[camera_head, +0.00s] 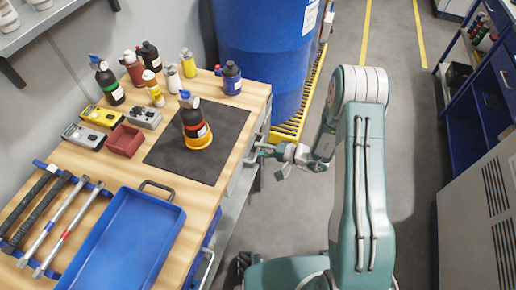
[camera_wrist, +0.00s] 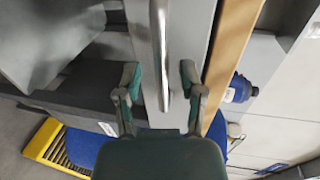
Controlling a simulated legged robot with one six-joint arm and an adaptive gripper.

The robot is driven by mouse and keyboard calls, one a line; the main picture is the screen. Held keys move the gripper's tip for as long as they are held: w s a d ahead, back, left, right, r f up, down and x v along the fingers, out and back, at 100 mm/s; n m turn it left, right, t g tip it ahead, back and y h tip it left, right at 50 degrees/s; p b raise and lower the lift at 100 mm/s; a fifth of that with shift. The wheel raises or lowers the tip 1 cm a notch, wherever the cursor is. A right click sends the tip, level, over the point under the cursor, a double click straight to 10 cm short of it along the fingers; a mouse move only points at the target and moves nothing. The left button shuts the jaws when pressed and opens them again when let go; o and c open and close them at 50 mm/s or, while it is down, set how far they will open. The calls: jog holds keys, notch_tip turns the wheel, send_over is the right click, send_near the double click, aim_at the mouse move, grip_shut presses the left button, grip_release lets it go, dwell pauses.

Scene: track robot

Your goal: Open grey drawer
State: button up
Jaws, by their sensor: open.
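The grey drawer (camera_head: 243,180) is in the right side of the workbench, under the wooden top. It looks shut, though its edge is partly hidden in the head view. Its front also shows in the wrist view (camera_wrist: 188,35). Its metal bar handle (camera_wrist: 160,45) runs lengthwise between my fingers, with gaps visible on both sides. My gripper (camera_wrist: 160,78) is open, one finger on each side of the handle. In the head view my gripper (camera_head: 275,156) is at the bench's right side, level with the handle; contact is too small to tell.
The wooden bench top (camera_head: 225,110) carries bottles, a dark mat (camera_head: 170,150) and a blue tray (camera_head: 125,240). A blue drawer (camera_head: 213,238) is nearer me. A blue barrel (camera_head: 265,50) stands on a yellow pallet behind. The floor to the right is clear up to a grey cabinet (camera_head: 480,220).

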jog(key=shift+w+a+f, duration=0.1)
jog(key=shift+w+a, duration=0.1)
jog(key=shift+a, duration=0.3)
jog(key=shift+c, duration=0.3)
grip_shut()
jog(key=f+v, duration=0.3)
jog(key=v, duration=1.1)
jog(key=d+f+v, duration=0.1)
jog(key=f+v, duration=0.2)
jog(key=v, duration=1.1)
jog(key=shift+s, duration=0.25)
